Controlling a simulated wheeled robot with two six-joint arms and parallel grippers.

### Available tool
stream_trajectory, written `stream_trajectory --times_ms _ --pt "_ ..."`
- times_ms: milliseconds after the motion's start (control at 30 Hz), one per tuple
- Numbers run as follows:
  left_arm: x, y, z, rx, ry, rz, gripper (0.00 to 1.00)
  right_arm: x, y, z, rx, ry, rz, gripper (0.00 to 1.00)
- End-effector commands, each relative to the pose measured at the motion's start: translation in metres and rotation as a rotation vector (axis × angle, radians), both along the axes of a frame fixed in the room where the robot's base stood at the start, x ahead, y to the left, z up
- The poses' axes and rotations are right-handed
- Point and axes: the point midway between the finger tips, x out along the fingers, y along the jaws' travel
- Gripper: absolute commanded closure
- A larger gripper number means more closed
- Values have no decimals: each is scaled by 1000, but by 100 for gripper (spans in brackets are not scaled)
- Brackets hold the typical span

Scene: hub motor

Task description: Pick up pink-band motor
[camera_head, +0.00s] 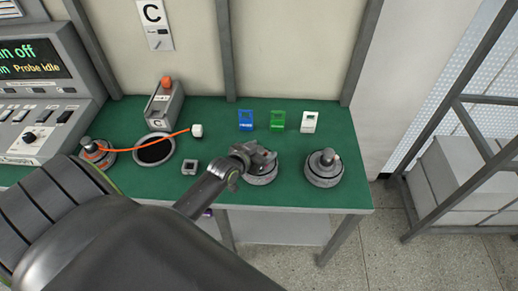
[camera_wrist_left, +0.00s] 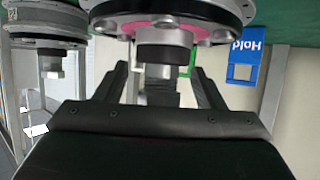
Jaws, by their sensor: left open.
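The pink-band motor (camera_wrist_left: 185,26) shows at the top of the left wrist view, with a pink ring around its hub and a dark collar and metal shaft. In the head view it is the round grey motor (camera_head: 262,178) at the table's front middle, partly hidden by my left gripper (camera_head: 254,156). In the left wrist view my left gripper (camera_wrist_left: 160,85) is open, its two dark fingers on either side of the shaft. I cannot tell whether they touch it. My right gripper is not in view.
A second motor (camera_head: 324,170) stands just right. Blue (camera_head: 245,120), green (camera_head: 278,121) and white (camera_head: 309,122) holders stand behind on the green table (camera_head: 225,115). At left are a motor with an orange cable (camera_head: 97,151), a black round pad (camera_head: 154,151) and a console (camera_head: 40,100).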

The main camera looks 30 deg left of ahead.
Motion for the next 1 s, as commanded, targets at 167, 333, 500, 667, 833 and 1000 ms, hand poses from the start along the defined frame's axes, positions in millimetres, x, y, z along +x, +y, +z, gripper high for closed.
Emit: stream_trajectory --times_ms 167,333,500,667,833,1000 --pt "5 0 -3 0 1 0 37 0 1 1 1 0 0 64" --pt "5 0 -3 0 1 0 37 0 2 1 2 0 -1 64" --pt "5 0 -3 0 1 0 58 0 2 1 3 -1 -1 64" --pt "5 0 -3 0 1 0 79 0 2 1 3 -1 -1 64" --pt "5 0 -3 0 1 0 100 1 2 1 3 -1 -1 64" --pt "5 0 -3 0 1 0 100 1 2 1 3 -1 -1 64"
